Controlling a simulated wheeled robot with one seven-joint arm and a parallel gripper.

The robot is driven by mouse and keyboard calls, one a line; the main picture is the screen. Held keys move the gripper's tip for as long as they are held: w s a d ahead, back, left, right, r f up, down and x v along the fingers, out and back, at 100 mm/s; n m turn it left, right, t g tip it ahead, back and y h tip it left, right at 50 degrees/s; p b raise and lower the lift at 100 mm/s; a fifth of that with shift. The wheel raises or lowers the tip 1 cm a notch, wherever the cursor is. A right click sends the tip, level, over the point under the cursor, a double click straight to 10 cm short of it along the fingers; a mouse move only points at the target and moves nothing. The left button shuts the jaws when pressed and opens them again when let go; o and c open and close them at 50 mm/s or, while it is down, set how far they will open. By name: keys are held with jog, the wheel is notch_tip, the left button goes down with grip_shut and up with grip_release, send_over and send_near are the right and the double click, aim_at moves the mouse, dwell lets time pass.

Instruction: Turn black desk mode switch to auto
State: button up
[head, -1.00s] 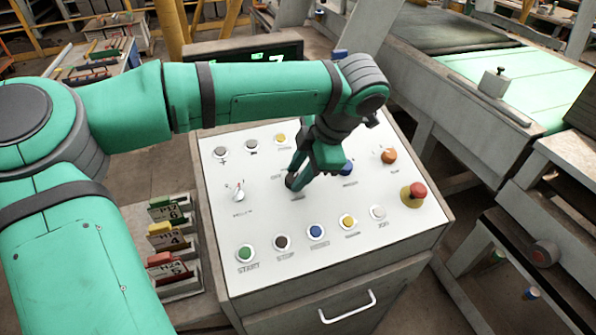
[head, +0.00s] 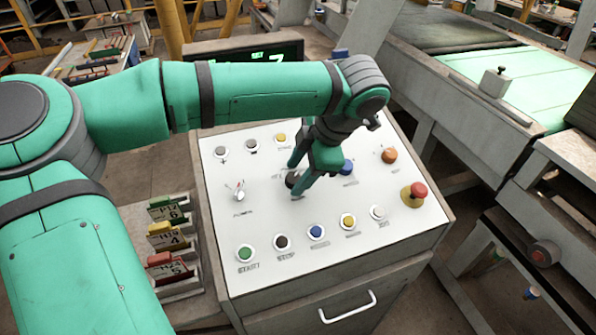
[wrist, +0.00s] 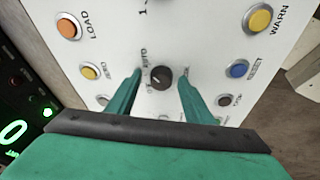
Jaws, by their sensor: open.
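The black desk mode switch (head: 291,180) is a round dark knob on the white sloping panel. In the wrist view the knob (wrist: 161,77) sits between my two fingertips, with a gap on each side. A small pale mark on it points toward the lower left of that view; the small labels around it are too blurred to read surely. My gripper (head: 297,183) is open, its green fingers reaching down on either side of the knob. In the head view the fingers partly hide the knob. Whether the tips touch the panel cannot be told.
The panel (head: 262,215) carries several coloured buttons, a white selector (head: 239,194) at left and a red mushroom button (head: 415,194) at right. A blue button (head: 347,167) is close to my gripper. A rack of labelled cards (head: 170,235) stands left of the panel.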

jog(key=v, duration=0.7)
jog(key=shift+r, duration=0.2)
jog(key=shift+s+d, duration=0.1)
